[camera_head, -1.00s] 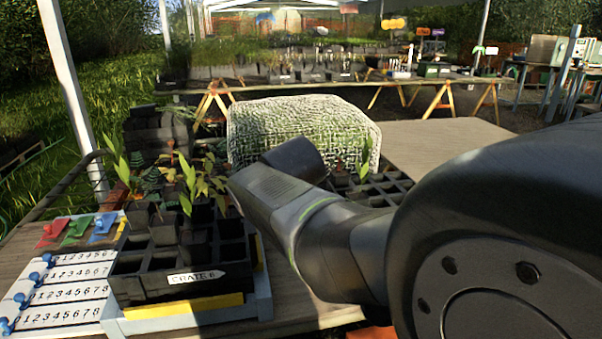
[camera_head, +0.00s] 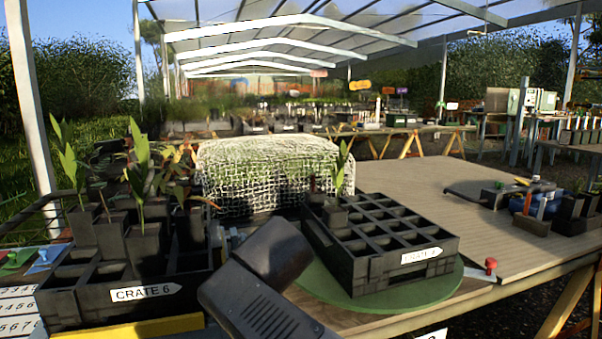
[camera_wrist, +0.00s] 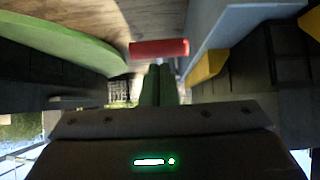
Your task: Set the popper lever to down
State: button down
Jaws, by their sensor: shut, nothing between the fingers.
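In the wrist view, a red bar (camera_wrist: 160,48), which looks like the popper lever's handle, lies crosswise just beyond my fingertips. It sits between a green disc's edge and a grey frame (camera_wrist: 225,25) with yellow parts. I cannot tell whether the lever is up or down, or whether my fingers touch it. My gripper (camera_wrist: 160,70) is shut with nothing held, its greenish fingers pointing towards the bar. In the head view my own arm hides the gripper and the red bar.
A black crate marked CRATE 6 (camera_head: 66,308) with seedlings stands at left, with yellow (camera_head: 140,331) below it. Another crate (camera_head: 375,262) stands on a green turntable (camera_head: 335,290). A red knob (camera_head: 490,265) is at right. The tabletop (camera_head: 430,190) behind is largely clear.

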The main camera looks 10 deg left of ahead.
jog(key=shift+s+f+b, duration=0.15)
jog(key=shift+f+b, duration=0.65)
jog(key=shift+f, duration=0.4)
jog(key=shift+d, duration=0.1)
